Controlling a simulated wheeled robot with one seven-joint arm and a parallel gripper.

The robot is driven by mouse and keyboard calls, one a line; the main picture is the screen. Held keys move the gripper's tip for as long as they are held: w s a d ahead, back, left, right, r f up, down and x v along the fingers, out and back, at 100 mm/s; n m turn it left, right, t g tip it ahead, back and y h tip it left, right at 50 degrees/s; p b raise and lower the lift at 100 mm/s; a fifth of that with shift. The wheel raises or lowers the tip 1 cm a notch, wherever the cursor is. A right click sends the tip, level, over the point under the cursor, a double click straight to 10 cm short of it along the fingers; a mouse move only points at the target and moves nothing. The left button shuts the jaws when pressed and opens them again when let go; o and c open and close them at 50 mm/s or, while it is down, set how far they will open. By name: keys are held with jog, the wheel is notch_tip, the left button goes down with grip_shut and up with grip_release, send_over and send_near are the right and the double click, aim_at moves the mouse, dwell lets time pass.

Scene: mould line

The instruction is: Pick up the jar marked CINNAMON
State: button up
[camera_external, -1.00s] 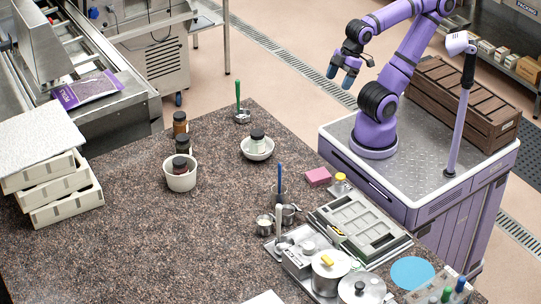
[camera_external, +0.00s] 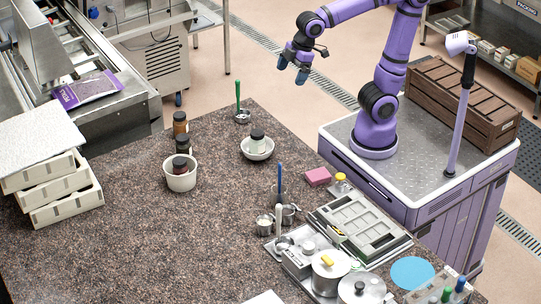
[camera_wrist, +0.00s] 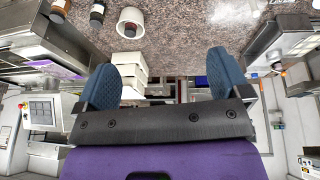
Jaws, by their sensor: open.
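Several dark-lidded jars stand on the speckled counter, and I cannot read a name on any of them. A brown jar (camera_external: 180,121) stands at the back, with a dark jar (camera_external: 183,143) just in front of it. Another jar (camera_external: 181,163) sits inside a white pot (camera_external: 181,182). A pale-labelled jar (camera_external: 258,137) sits in a white bowl (camera_external: 257,154). My gripper (camera_external: 292,71) is open and empty, in the air beyond the counter's far right edge, well apart from the jars. Its two blue fingers spread wide in the wrist view (camera_wrist: 162,68).
A green-handled tool (camera_external: 238,103) stands near the bowl at the back edge. A pink sponge (camera_external: 317,177), metal cups and a grey tray (camera_external: 405,242) crowd the right side. Stacked white crates (camera_external: 66,208) stand at the left. The counter's middle is clear.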

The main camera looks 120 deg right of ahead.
jog(key=w+d+f+g, duration=0.1)
jog(key=w+d+f, duration=0.1)
jog(key=w+d, duration=0.75)
jog(key=g, duration=0.1)
send_over(179, 114)
jog(key=shift+y, duration=0.4)
jog(key=f, duration=1.7)
jog(key=s+f, duration=0.1)
jog(key=f, duration=0.7)
jog(key=shift+f, duration=0.35)
jog(key=f, duration=0.5)
jog(key=shift+w+f, duration=0.2)
jog(key=shift+w, duration=0.2)
jog(key=shift+w+a+f, duration=0.1)
jog(key=shift+w+f, duration=0.05)
jog(key=shift+f, duration=1.15)
jog(key=shift+w+a+f, duration=0.1)
jog(key=shift+f, duration=1.2)
jog(key=shift+c, duration=0.4)
jog(key=c, duration=1.1)
